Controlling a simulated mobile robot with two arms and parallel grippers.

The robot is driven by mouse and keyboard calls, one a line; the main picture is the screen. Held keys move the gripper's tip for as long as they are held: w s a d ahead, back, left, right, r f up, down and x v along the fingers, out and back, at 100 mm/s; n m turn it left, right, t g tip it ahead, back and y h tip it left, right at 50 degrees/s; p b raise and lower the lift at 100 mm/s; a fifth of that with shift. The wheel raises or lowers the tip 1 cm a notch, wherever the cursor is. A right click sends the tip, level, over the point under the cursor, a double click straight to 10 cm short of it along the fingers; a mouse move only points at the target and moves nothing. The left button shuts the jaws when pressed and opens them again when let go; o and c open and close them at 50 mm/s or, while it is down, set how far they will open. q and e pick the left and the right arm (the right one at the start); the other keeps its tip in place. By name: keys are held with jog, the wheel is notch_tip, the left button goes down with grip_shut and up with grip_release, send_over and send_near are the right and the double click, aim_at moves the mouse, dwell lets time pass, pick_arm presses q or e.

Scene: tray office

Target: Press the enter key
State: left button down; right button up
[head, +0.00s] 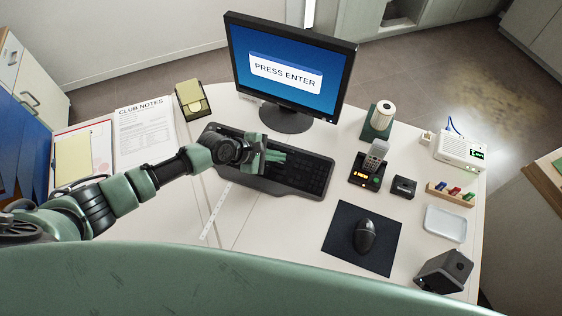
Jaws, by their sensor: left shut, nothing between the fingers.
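A black keyboard (311,176) lies on the white desk in front of the monitor. The monitor (288,66) has a blue screen with a white box reading "PRESS ENTER". My left gripper (279,156) is shut and empty over the left-middle part of the keyboard. It hides some of the keys beneath it. I cannot tell whether the fingertips touch a key. The enter key is too small to pick out. My right gripper is not in view.
A black mouse (366,236) sits on a dark mat (343,238) right of the keyboard. A paper headed "CLUB NOTES" (145,135) and a yellow note holder (192,99) lie left.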

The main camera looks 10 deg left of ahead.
aim_at(278, 164)
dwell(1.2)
pick_arm(q)
jog(key=shift+f, duration=0.15)
jog(key=shift+f, duration=0.3)
jog(key=shift+f+b, duration=0.35)
jog(key=shift+f, duration=0.05)
dwell(0.6)
jog(key=shift+r, duration=0.1)
jog(key=shift+r+p, duration=0.7)
jog(key=shift+p, duration=0.25)
notch_tip(278, 164, up, 5)
jog(key=p, duration=0.5)
jog(key=shift+r+p, duration=0.1)
jog(key=shift+p, duration=0.2)
